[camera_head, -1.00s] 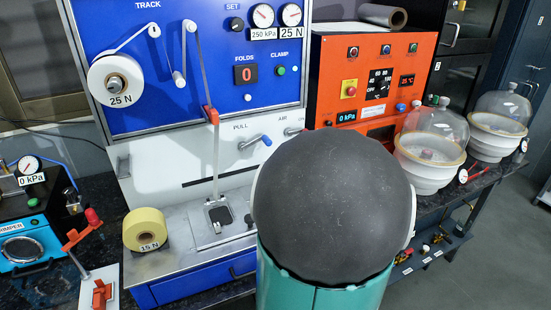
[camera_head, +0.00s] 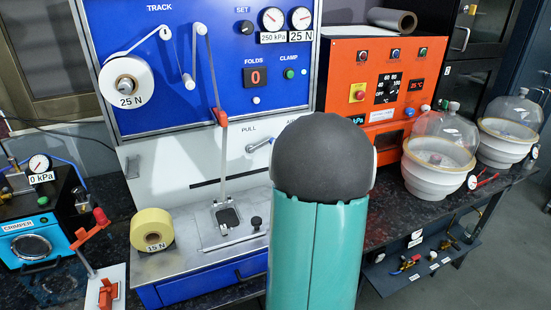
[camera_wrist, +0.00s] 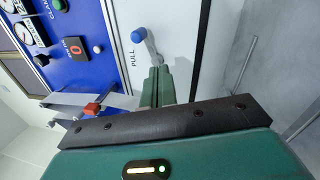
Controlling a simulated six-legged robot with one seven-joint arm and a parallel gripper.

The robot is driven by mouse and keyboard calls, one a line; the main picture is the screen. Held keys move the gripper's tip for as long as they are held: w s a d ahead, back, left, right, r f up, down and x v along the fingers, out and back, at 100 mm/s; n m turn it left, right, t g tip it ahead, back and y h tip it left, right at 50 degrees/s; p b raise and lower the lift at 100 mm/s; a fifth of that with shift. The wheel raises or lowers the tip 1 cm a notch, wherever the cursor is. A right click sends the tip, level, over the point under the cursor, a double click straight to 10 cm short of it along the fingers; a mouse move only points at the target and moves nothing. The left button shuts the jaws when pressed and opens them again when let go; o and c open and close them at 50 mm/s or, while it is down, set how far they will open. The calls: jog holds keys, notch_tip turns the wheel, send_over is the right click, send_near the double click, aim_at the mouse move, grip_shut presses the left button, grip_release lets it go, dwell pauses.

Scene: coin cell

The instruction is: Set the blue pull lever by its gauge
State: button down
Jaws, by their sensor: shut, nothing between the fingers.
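The pull lever (camera_head: 260,145) is on the white front of the blue machine, by the word PULL; in the head view my arm hides its knob. In the wrist view its round blue knob (camera_wrist: 138,35) tops a grey stem (camera_wrist: 151,47). My gripper (camera_wrist: 160,72) is shut and empty, its green fingertips close to the stem's lower end; I cannot tell whether they touch. The force gauge (camera_head: 301,18), with a 25 N label under it, is at the panel's top right. My arm hides my gripper in the head view.
A 250 kPa gauge (camera_head: 272,18) is beside the force gauge. A red part (camera_wrist: 92,108) is near my gripper in the wrist view. An orange oven (camera_head: 345,70) stands to the right, with glass domes (camera_head: 440,135) beyond. A yellow 15 N roll (camera_head: 152,229) sits on the steel deck.

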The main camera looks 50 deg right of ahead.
jog(key=f+n, duration=0.1)
jog(key=n, duration=0.2)
jog(key=f+n, duration=0.1)
jog(key=n, duration=0.3)
jog(key=f+n+h, duration=0.1)
jog(key=n, duration=0.3)
jog(key=shift+a, duration=0.35)
jog(key=shift+n, duration=0.5)
jog(key=w+d+r, duration=0.6)
jog(key=w, duration=0.1)
jog(key=shift+w+d, duration=0.15)
jog(key=shift+d, duration=0.05)
jog(key=shift+w, duration=0.1)
jog(key=shift+r, duration=0.1)
